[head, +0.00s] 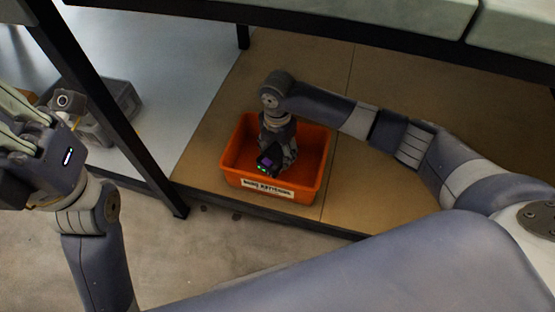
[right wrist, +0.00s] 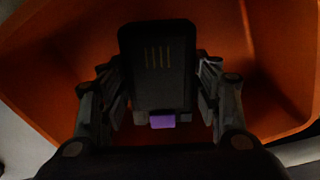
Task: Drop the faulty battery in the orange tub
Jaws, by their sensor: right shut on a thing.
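The orange tub (head: 316,172) stands on the brown lower shelf, with a white label on its front wall. It also fills the right wrist view (right wrist: 262,60). My right gripper (head: 275,160) points down into the tub. In the right wrist view it is shut on a dark battery (right wrist: 158,60) with gold contact strips and a purple tab. The battery is over or inside the tub; whether it touches the floor of the tub I cannot tell. My left gripper (head: 20,125) is at the left edge, partly cut off, and its fingertips are unclear.
The brown shelf (head: 365,195) is clear to the right of the tub. Dark frame posts (head: 100,100) and a beam above bound the shelf. A grey crate (head: 120,100) stands at the left, behind the post.

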